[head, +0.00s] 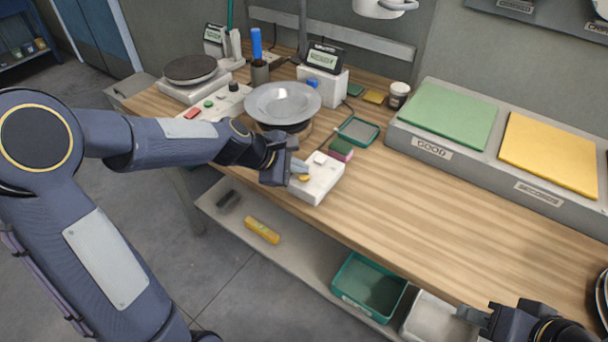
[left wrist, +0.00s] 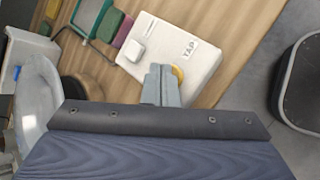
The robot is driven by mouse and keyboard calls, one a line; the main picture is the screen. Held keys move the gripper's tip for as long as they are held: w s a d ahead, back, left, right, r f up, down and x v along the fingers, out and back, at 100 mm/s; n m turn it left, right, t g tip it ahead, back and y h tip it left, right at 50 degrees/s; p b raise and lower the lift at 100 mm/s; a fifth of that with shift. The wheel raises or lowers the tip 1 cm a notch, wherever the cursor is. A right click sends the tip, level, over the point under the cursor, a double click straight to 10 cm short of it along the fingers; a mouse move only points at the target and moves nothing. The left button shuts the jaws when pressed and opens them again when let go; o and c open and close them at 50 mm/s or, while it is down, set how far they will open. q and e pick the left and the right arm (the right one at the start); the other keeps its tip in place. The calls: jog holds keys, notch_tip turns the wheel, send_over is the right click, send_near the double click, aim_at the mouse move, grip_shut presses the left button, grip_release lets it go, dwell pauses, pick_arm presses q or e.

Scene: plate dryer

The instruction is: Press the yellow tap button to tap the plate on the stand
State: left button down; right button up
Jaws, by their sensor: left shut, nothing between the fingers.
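The yellow tap button (head: 303,178) sits on a white box (head: 322,183) near the table's front edge. The left wrist view shows the box (left wrist: 190,48) with the word TAP, a white button (left wrist: 134,50) and the yellow button (left wrist: 178,73). My left gripper (head: 299,168) is shut and empty, its fingertips (left wrist: 161,72) over or right beside the yellow button and partly hiding it; I cannot tell whether they touch. A grey plate (head: 282,101) lies on the round stand (head: 296,134) behind the box. My right gripper (head: 474,316) is at the bottom right, its jaw state unclear.
A control panel with red and green buttons (head: 212,108) and a scale (head: 191,70) stand left of the plate. A green tray (head: 358,131) and a sponge (head: 341,148) lie behind the box. Green (head: 447,115) and yellow (head: 550,150) pads lie at right. The table's middle is clear.

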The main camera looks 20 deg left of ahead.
aim_at(299, 177)
pick_arm(q)
jog(key=shift+f+b, duration=0.3)
jog(key=shift+f, duration=0.15)
dwell(0.5)
jog(key=shift+r+p, duration=0.85)
jog(key=shift+r, duration=0.1)
jog(key=shift+r, duration=0.1)
notch_tip(299, 177, up, 5)
jog(key=p, duration=0.5)
